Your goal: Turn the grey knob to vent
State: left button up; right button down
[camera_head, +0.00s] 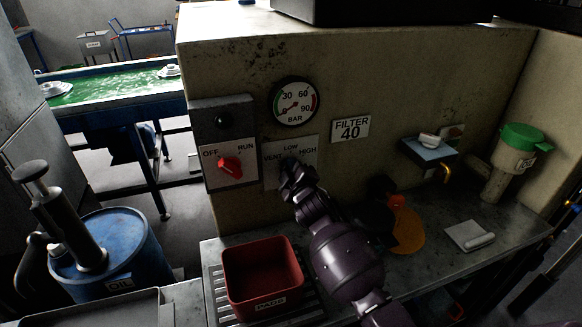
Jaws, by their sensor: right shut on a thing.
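The knob's plate (273,178), marked VENT, LOW and HIGH, is on the wall below a round gauge. My right gripper (289,169) is at the middle of this plate, shut on the grey knob, and covers it. The knob's pointing direction is hidden behind the gripper. My purple right arm reaches up to it from the lower right. My left gripper is not in view.
A red OFF/RUN switch (231,167) is just left of the plate. The BAR gauge (294,102) is above it. A red bin (262,276) stands on the bench below. A small shelf (428,149) and a green-lidded container (516,165) are to the right.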

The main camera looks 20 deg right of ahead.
jog(key=shift+f+n, duration=0.1)
jog(key=shift+n, duration=0.4)
jog(key=c, duration=1)
grip_release()
jog(key=s, duration=1.1)
jog(key=shift+d, duration=0.15)
jog(key=shift+w, duration=0.1)
